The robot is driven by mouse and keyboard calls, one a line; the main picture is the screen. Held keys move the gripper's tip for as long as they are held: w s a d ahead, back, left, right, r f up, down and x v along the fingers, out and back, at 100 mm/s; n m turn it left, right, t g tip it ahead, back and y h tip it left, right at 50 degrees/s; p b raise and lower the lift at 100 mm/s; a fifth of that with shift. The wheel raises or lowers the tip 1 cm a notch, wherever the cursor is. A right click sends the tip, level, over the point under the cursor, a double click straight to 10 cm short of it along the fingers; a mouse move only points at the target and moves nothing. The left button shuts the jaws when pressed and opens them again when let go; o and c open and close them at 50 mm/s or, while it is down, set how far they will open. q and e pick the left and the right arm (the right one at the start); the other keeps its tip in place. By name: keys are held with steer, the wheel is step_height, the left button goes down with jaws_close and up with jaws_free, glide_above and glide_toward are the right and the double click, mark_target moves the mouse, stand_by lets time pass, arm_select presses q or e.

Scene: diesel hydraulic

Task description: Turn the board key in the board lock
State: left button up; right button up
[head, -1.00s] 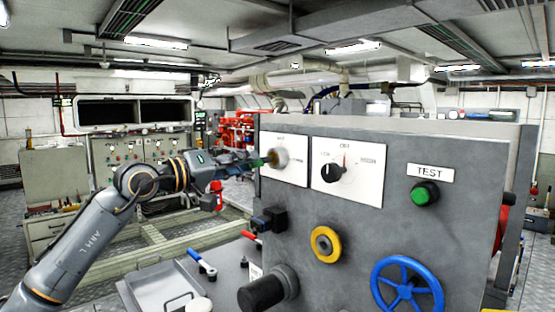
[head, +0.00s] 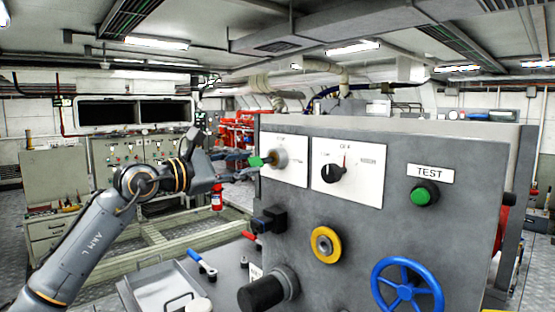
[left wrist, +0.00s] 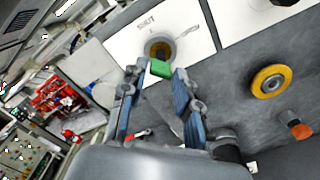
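The board key has a green grip (head: 255,161) and sticks out of the round metal board lock (head: 279,158) on a white plate at the panel's upper left. In the left wrist view the green grip (left wrist: 161,68) lies just past and between the fingertips, in front of the lock (left wrist: 161,47). My left gripper (head: 250,174) is just left of and below the key in the head view. Its two fingers (left wrist: 163,72) are apart, and neither clearly touches the key. My right gripper is not in view.
The grey panel (head: 385,240) carries a black selector knob (head: 334,172), a green TEST button (head: 425,194), a yellow ring (head: 326,244), a blue handwheel (head: 407,286) and a protruding black cylinder (head: 262,292). A tray (head: 150,285) lies below my left arm.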

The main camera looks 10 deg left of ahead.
arm_select(q)
steer(key=n, duration=0.4)
steer(key=shift+n, duration=0.3)
steer(key=n, duration=0.8)
steer(key=shift+n, duration=0.3)
steer(key=n, duration=0.3)
steer(key=shift+n, duration=0.4)
steer(key=shift+w+d+p, duration=0.4)
steer(key=shift+w+p, duration=0.1)
steer(key=shift+p+x, duration=0.55)
steer(key=shift+x, duration=0.6)
